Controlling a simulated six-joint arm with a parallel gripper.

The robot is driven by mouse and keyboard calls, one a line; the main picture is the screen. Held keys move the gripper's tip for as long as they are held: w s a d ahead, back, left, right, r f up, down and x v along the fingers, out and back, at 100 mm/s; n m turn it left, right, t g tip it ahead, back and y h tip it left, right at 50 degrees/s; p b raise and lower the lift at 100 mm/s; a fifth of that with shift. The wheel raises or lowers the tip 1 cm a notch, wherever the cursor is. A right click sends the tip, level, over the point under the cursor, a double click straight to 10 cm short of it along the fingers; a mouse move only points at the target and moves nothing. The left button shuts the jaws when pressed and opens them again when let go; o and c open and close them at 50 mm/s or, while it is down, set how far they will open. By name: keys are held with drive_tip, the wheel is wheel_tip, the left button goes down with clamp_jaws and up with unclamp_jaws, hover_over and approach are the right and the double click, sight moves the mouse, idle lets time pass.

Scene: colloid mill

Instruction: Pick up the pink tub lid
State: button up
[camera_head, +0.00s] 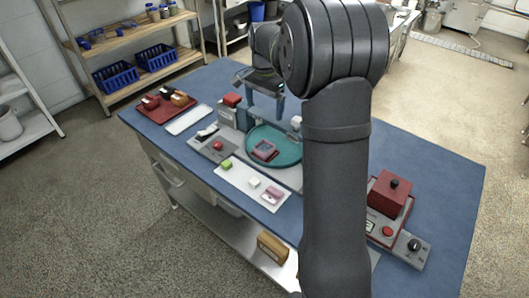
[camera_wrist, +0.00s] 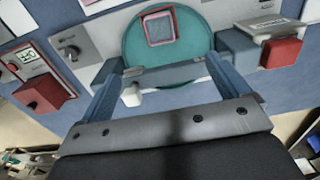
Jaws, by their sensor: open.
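A small pink square piece (camera_head: 273,194), which may be the tub lid, lies at the right end of a white board (camera_head: 230,181) near the table's front edge. A second square piece (camera_head: 263,150), with a reddish rim and grey-mauve middle, sits on a round teal plate (camera_head: 287,139). In the wrist view this rimmed piece (camera_wrist: 159,27) is at the top, on the teal plate (camera_wrist: 190,45). I cannot tell for sure which is the lid. My gripper (camera_head: 262,98) is open and empty, above and behind the plate; its fingers (camera_wrist: 165,62) are spread in the wrist view.
Green and white blocks (camera_head: 226,164) (camera_head: 254,182) share the white board. A red tray (camera_head: 166,106) with several blocks stands at the left. A red box (camera_head: 388,191) on a control unit is at the right. My arm hides the table's middle right.

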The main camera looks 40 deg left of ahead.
drive_tip(key=shift+c, duration=1.1)
drive_tip(key=n+h, duration=0.5)
drive_tip(key=n, duration=1.3)
approach(272, 192)
drive_tip(key=x, duration=0.2)
drive_tip(key=shift+s+d+f, duration=0.1)
drive_tip(key=shift+d+f, duration=0.15)
drive_tip(key=shift+d, duration=0.15)
drive_tip(key=shift+y, duration=0.3)
drive_tip(key=shift+x, duration=3)
drive_tip(key=shift+w+a, duration=0.1)
drive_tip(key=shift+w, duration=0.1)
drive_tip(key=shift+c, duration=0.5)
